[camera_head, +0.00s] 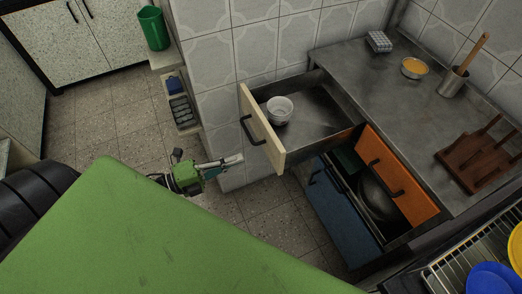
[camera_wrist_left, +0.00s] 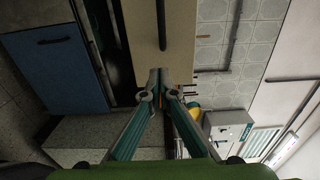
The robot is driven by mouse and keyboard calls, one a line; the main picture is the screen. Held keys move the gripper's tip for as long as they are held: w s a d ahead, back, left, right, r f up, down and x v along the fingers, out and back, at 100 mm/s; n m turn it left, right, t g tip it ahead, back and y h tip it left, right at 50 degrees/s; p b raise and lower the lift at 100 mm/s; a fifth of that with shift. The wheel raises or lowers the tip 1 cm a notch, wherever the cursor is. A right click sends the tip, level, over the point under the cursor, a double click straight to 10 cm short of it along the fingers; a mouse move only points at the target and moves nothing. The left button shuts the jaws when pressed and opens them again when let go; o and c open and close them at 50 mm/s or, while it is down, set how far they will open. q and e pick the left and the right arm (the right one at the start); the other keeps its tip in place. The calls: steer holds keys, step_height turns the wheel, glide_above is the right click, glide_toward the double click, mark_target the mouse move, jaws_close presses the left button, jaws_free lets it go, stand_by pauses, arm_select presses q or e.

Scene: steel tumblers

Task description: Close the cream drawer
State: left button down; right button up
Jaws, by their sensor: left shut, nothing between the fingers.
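The cream drawer (camera_head: 267,139) stands pulled out from the metal counter in the head view. Its front carries a dark bar handle, and a white bowl (camera_head: 280,111) sits inside it. My left gripper (camera_head: 239,159) is shut and empty, just in front of the cream front and a little below the handle. In the left wrist view the shut fingertips (camera_wrist_left: 160,77) point at the cream front (camera_wrist_left: 142,45), with the dark handle (camera_wrist_left: 162,22) straight beyond them. I cannot tell whether the fingertips touch the front. My right gripper is not in view.
An orange drawer front (camera_head: 385,170) and a blue front (camera_head: 338,212) stand beside and below, with a dark pan (camera_head: 376,196) behind them. The counter holds an orange-filled bowl (camera_head: 414,68), a utensil pot (camera_head: 453,83) and a wooden rack (camera_head: 480,158). Tiled floor lies open at left.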

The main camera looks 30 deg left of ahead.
mark_target(269, 148)
arm_select(q)
steer(key=p+x, duration=0.1)
steer(key=x, duration=0.5)
steer(key=shift+w+r, duration=0.1)
steer(key=shift+w+d, duration=0.45)
steer(key=shift+w, duration=0.05)
steer(key=shift+w+d, duration=0.1)
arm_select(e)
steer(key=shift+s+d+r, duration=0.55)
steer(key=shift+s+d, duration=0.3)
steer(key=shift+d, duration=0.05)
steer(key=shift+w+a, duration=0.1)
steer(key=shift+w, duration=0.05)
